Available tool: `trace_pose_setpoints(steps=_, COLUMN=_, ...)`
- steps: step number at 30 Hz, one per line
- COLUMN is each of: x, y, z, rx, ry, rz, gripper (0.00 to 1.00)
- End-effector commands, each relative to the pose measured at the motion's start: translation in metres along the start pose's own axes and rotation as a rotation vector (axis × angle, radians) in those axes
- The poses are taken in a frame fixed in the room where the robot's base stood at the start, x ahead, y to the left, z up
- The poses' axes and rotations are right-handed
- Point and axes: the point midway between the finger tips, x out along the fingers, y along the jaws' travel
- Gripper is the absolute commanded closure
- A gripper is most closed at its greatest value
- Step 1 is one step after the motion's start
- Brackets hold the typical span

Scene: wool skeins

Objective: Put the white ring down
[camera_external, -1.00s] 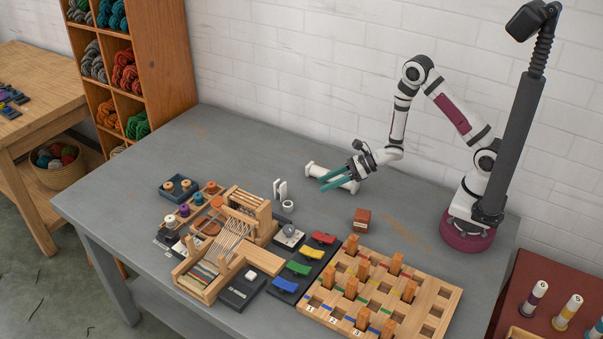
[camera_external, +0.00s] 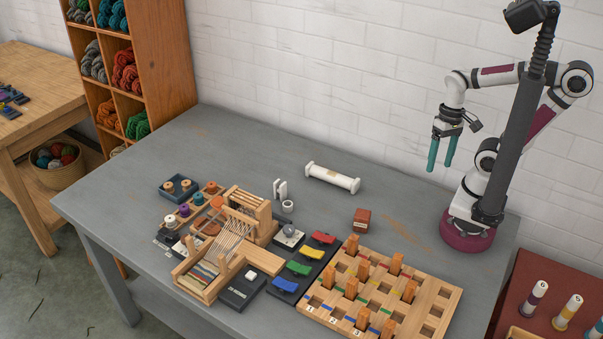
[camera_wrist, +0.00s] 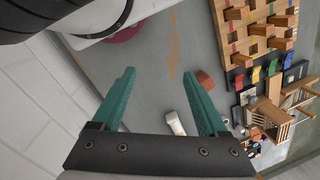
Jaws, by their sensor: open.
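A small white ring (camera_external: 288,206) rests on the grey table, just right of the loom, below two thin upright white plates (camera_external: 280,190). My gripper (camera_external: 440,168) is open and empty, with its teal fingers pointing down above the table's right rear part, well away from the ring.
A white spool-like bar (camera_external: 332,178) lies on the grey table (camera_external: 240,140) behind the ring. A red-brown block (camera_external: 362,219) stands to its right. The wooden loom (camera_external: 235,235), a dark tray of coloured pieces (camera_external: 303,265) and a wooden peg board (camera_external: 390,300) fill the front.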

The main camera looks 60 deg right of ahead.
Motion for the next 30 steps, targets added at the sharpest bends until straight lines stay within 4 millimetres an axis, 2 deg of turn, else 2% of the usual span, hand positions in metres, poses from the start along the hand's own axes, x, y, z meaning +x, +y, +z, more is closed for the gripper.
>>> trace_pose_setpoints(steps=2, x=0.0, y=0.0, z=-0.001, rx=-0.002, ry=0.001, rz=0.001, gripper=0.24)
trace_pose_setpoints(steps=4, x=-0.003, y=-0.006, z=-0.013, rx=-0.02, ry=0.016, rz=0.017, gripper=0.24)
trace_pose_setpoints(steps=5, x=-0.005, y=-0.012, z=-0.025, rx=-0.037, ry=0.032, rz=0.03, gripper=0.24)
trace_pose_setpoints(steps=7, x=-0.01, y=-0.038, z=-0.069, rx=-0.102, ry=0.094, rz=0.073, gripper=0.24)
trace_pose_setpoints(steps=8, x=-0.009, y=-0.056, z=-0.092, rx=-0.137, ry=0.129, rz=0.09, gripper=0.24)
trace_pose_setpoints(steps=9, x=-0.005, y=-0.083, z=-0.121, rx=-0.19, ry=0.181, rz=0.107, gripper=0.24)
trace_pose_setpoints(steps=11, x=0.007, y=-0.13, z=-0.159, rx=-0.27, ry=0.255, rz=0.116, gripper=0.24)
trace_pose_setpoints(steps=12, x=0.019, y=-0.162, z=-0.178, rx=-0.319, ry=0.299, rz=0.114, gripper=0.24)
trace_pose_setpoints(steps=15, x=0.051, y=-0.232, z=-0.205, rx=-0.428, ry=0.383, rz=0.091, gripper=0.24)
trace_pose_setpoints(steps=18, x=0.075, y=-0.275, z=-0.214, rx=-0.492, ry=0.43, rz=0.065, gripper=0.24)
trace_pose_setpoints(steps=21, x=0.091, y=-0.289, z=-0.22, rx=-0.514, ry=0.445, rz=0.055, gripper=0.24)
trace_pose_setpoints(steps=30, x=0.163, y=-0.293, z=-0.254, rx=-0.512, ry=0.444, rz=0.056, gripper=0.24)
